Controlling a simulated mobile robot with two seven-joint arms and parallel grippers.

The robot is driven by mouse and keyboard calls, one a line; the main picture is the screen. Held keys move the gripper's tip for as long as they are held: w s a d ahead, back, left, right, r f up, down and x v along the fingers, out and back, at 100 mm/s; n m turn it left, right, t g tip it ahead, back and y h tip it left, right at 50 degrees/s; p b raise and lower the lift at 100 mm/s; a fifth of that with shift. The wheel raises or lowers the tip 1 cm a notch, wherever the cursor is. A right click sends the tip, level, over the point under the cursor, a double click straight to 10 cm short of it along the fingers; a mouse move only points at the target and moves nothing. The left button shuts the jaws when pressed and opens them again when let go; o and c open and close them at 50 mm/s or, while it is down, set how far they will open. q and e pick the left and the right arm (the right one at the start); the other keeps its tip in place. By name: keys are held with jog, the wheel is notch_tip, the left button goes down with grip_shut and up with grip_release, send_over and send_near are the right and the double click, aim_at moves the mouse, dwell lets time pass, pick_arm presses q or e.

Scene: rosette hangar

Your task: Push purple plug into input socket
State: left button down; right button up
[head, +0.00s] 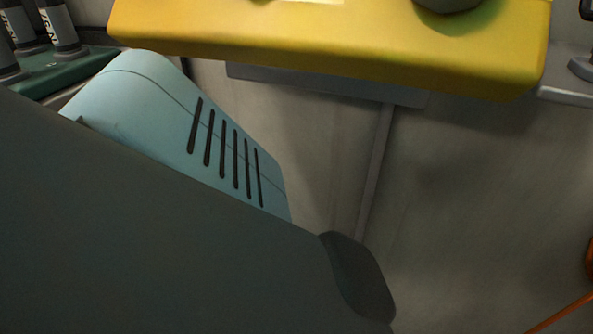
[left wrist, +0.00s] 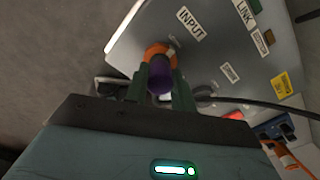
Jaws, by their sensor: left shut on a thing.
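In the left wrist view, the purple plug (left wrist: 160,78) sits between the two dark green fingers of my left gripper (left wrist: 161,68), which is shut on it. The plug and fingers hide the socket opening, so I cannot tell how deep the plug sits. The head view shows neither the plug nor the socket. My right gripper is in neither view.
On the panel are a LINK label (left wrist: 244,13) and a yellow label (left wrist: 286,85). Blue and orange items (left wrist: 280,131) lie at lower right. The head view shows a yellow slab (head: 330,45) and dark bottles (head: 62,28).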

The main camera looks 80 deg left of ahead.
pick_arm(q)
jog(key=shift+f+p, duration=0.35)
dwell(1.1)
jog(key=c, duration=1.1)
grip_release()
notch_tip(320, 180, up, 8)
jog(key=p, duration=0.3)
jog(key=shift+f+p, duration=0.1)
jog(key=shift+p, duration=0.25)
